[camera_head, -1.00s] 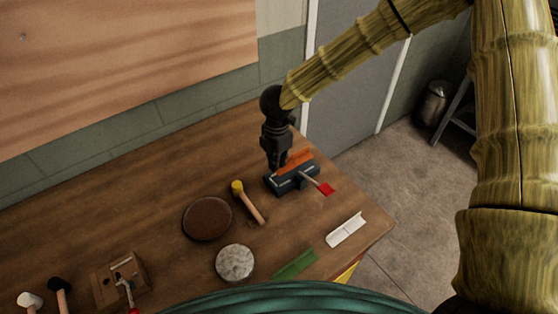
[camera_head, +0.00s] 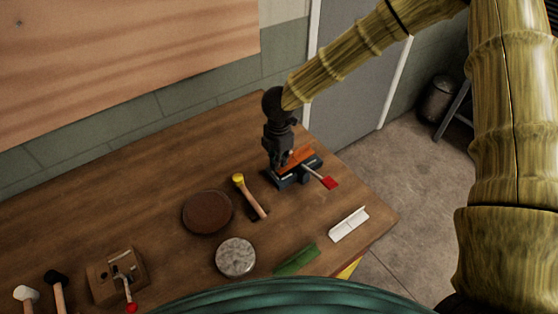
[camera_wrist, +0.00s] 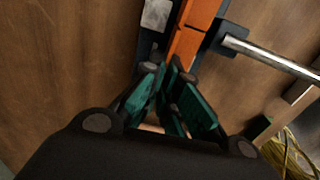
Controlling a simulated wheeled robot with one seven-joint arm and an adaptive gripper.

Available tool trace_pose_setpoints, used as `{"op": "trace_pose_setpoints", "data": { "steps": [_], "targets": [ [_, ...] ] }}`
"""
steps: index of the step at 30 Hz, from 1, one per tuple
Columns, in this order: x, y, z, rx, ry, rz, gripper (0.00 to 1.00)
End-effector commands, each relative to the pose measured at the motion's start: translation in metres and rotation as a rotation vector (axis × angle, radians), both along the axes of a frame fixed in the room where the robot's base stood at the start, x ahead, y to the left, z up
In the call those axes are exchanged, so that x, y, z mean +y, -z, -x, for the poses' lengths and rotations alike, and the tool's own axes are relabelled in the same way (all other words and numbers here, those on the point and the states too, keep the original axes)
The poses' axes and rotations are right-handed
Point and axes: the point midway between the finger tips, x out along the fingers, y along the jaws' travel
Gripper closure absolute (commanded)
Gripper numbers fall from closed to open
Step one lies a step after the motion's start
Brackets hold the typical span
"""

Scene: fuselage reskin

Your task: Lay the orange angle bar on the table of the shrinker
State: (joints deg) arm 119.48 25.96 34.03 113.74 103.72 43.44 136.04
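The orange angle bar (camera_head: 296,158) lies along the top of a dark blue-grey machine (camera_head: 286,182) with a red-tipped lever, which I take to be the shrinker. In the wrist view the bar (camera_wrist: 189,40) runs away from my fingertips, beside the lever's metal rod. My gripper (camera_head: 283,165) points down at the bar's left end. In the wrist view my gripper (camera_wrist: 168,75) has its fingers close together around the bar's near end, which they partly hide. It looks shut on the bar. The exact contact between bar and machine table is hidden.
A yellow-headed mallet (camera_head: 250,196), a brown disc (camera_head: 207,212) and a grey round block (camera_head: 236,257) lie left and in front. A white angle piece (camera_head: 349,224) and a green one (camera_head: 296,260) lie nearer the edge. A second lever tool (camera_head: 118,276) stands lower left.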

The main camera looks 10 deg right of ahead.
Motion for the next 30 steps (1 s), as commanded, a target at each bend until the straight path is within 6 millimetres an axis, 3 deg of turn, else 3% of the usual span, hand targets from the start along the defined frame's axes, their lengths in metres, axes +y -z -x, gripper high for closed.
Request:
{"op": "trace_pose_setpoints", "data": {
  "steps": [30],
  "targets": [
    [0.0003,0.0074,-0.0014,-0.001,0.000,0.000,1.00]
  ]
}}
